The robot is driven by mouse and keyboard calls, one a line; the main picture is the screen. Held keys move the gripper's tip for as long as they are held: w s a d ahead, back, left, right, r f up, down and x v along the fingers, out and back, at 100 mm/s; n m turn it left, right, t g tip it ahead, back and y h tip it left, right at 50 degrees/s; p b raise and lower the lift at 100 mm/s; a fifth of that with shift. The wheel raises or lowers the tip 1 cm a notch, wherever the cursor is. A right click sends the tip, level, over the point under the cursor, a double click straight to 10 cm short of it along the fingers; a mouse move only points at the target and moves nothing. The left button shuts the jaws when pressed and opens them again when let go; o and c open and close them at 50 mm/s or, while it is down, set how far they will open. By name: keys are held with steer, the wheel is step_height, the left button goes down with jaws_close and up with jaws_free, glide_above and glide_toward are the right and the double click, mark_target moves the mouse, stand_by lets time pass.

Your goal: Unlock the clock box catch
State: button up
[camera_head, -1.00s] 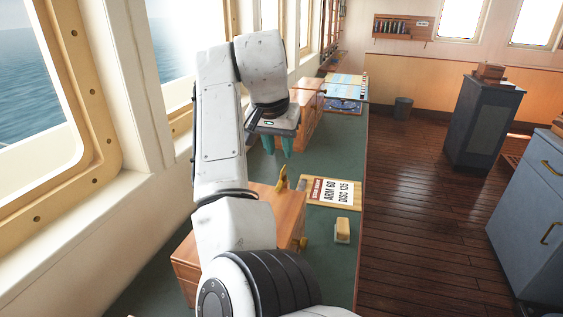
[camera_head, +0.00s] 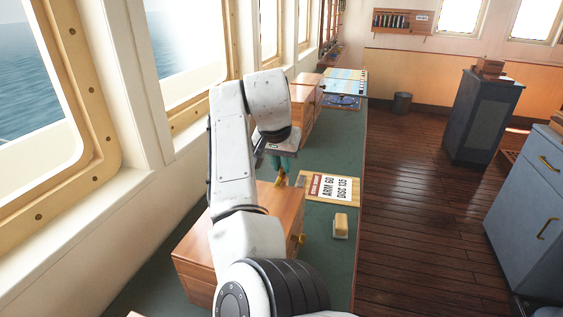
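A wooden box (camera_head: 196,250) stands on the green counter at the near left, partly hidden behind my arm. I cannot tell for sure that it is the clock box. A brass piece (camera_head: 281,179) stands up at its far side, and a brass knob (camera_head: 301,239) shows on its right side. My gripper (camera_head: 282,164), with teal fingers pointing down, is right above or at the brass piece. The fingertips are small and partly covered by my arm, so I cannot tell whether they touch it or how far apart they are.
A placard reading "ARM 60 DISC 135" (camera_head: 336,188) lies on the green counter (camera_head: 333,153). Another wooden box (camera_head: 305,107) and a chart (camera_head: 347,76) are farther back. Windows line the left side.

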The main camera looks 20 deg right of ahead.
jaws_close()
steer(key=shift+r+n+p, duration=0.15)
steer(key=shift+n+p, duration=0.15)
steer(key=shift+p, duration=0.2)
steer(key=n+p, duration=0.1)
steer(key=n+y+p, duration=0.1)
steer(key=p, duration=0.1)
steer(key=shift+d+r+n+t, duration=0.15)
steer(key=shift+n+t, duration=0.15)
steer(key=shift+n, duration=0.1)
steer(key=n+y+p, duration=0.2)
steer(key=n+p, duration=0.3)
steer(key=shift+d, duration=0.15)
steer(key=n+y+p, duration=0.1)
steer(key=n, duration=0.1)
steer(key=n+y+p, duration=0.1)
steer(key=n, duration=0.2)
steer(key=shift+d+f+p, duration=0.1)
steer(key=shift+f+p, duration=0.1)
steer(key=shift+p, duration=0.1)
steer(key=shift+w+n+g+y, duration=0.1)
steer(key=shift+n+g+y, duration=0.3)
steer(key=shift+n, duration=0.7)
steer(key=shift+n+g+y, duration=0.3)
steer(key=shift+n+g, duration=0.1)
steer(key=shift+n, duration=0.7)
